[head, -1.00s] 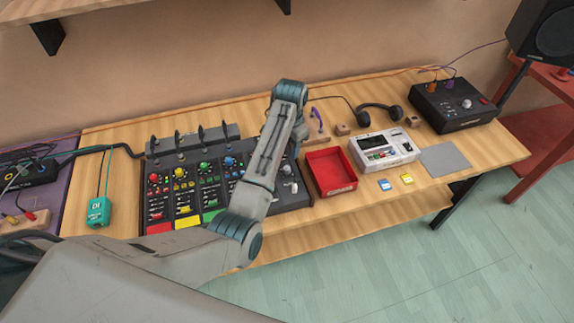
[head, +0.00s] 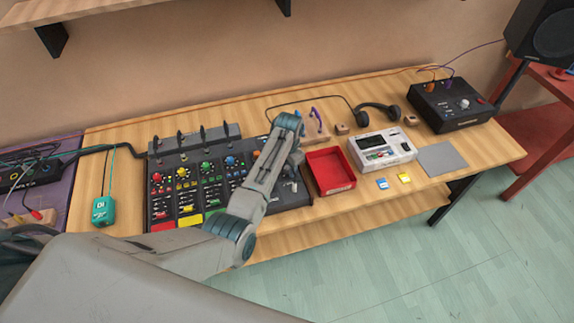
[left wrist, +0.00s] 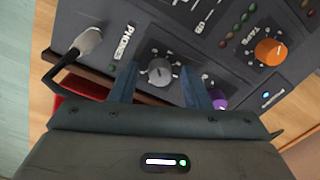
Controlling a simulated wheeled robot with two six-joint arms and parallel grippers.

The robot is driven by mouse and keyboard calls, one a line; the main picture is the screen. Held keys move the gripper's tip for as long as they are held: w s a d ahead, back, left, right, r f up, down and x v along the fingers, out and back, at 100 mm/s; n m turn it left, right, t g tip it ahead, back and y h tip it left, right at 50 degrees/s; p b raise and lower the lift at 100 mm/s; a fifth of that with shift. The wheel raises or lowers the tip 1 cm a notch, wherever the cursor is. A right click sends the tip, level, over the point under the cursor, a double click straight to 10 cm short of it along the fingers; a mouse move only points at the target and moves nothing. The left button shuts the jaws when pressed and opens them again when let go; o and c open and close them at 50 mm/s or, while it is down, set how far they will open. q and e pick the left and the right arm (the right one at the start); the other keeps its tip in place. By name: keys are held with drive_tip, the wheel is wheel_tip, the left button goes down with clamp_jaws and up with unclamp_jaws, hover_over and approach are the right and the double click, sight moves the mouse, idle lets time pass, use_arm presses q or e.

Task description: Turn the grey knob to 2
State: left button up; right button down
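The grey knob (left wrist: 160,72) is on the dark mixer panel, beside the label PHONES, in the left wrist view. Small marks ring it, but I cannot read its setting. My left gripper (left wrist: 158,75) is open, with one finger on each side of the knob; a gap shows on both sides, and I cannot tell whether either finger touches it. In the head view the mixer (head: 180,158) lies on the wooden table, and my left arm hides its right part, including the knob. My right gripper is in neither view.
A grey plug (left wrist: 88,42) with a black cable stands near the left finger. An orange knob (left wrist: 270,50) and a partly hidden purple knob (left wrist: 219,99) are to the right. A red tray (head: 331,186) stands just right of the mixer, with a white recorder (head: 395,143) beyond.

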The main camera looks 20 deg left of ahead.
use_arm(q)
clamp_jaws()
